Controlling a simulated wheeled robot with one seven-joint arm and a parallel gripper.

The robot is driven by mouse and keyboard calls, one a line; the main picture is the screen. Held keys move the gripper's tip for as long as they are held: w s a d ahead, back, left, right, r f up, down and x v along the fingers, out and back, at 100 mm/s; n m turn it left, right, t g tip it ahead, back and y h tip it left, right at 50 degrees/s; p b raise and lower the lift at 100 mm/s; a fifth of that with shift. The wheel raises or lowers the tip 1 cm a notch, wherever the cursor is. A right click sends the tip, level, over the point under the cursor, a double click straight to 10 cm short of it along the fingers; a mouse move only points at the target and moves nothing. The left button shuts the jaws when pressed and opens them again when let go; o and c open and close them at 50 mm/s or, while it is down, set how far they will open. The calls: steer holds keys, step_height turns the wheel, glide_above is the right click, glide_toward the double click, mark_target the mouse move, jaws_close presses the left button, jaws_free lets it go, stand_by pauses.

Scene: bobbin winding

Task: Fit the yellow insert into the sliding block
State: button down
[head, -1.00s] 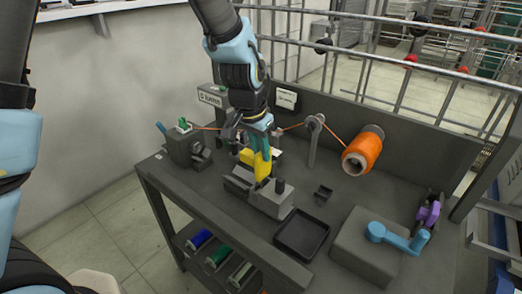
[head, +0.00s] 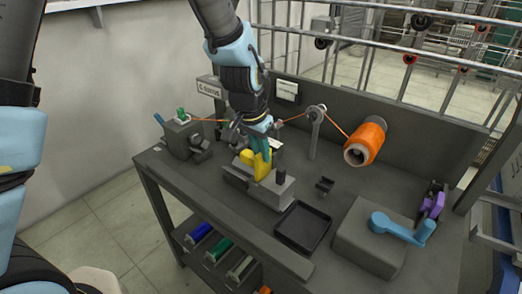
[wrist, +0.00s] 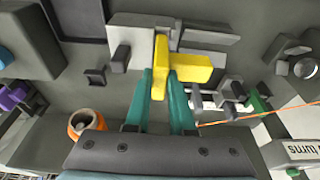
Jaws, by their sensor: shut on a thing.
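The yellow insert (head: 262,168) is between the fingers of my gripper (head: 261,148) in the head view. In the wrist view, the insert (wrist: 188,67) shows a thin upright part between the teal fingertips (wrist: 160,80) and an arm reaching right. The grey sliding block (head: 270,190) sits on the bench beside the insert, with a dark post on top. In the wrist view the block (wrist: 136,47) lies left of the insert, very close to it. I cannot tell whether they touch or whether the insert is seated. The fingers hide part of the insert.
A black tray (head: 302,228) and a small dark bracket (head: 324,186) lie right of the block. A blue crank (head: 400,229) on a grey box stands farther right. An orange spool (head: 365,142) feeds a thread over a guide post (head: 315,130) to the left winder (head: 182,138).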

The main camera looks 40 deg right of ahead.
mark_target(261, 162)
steer(key=shift+f+b, duration=0.7)
steer(key=shift+f, duration=0.4)
steer(key=shift+f, duration=0.2)
steer(key=shift+f+b, duration=0.5)
steer(key=shift+f, duration=0.05)
steer(key=c, duration=0.7)
jaws_free()
steer(key=b+v, duration=0.1)
steer(key=v, duration=0.9)
steer(key=shift+a+r+b, duration=0.1)
steer(key=shift+r+b, duration=0.3)
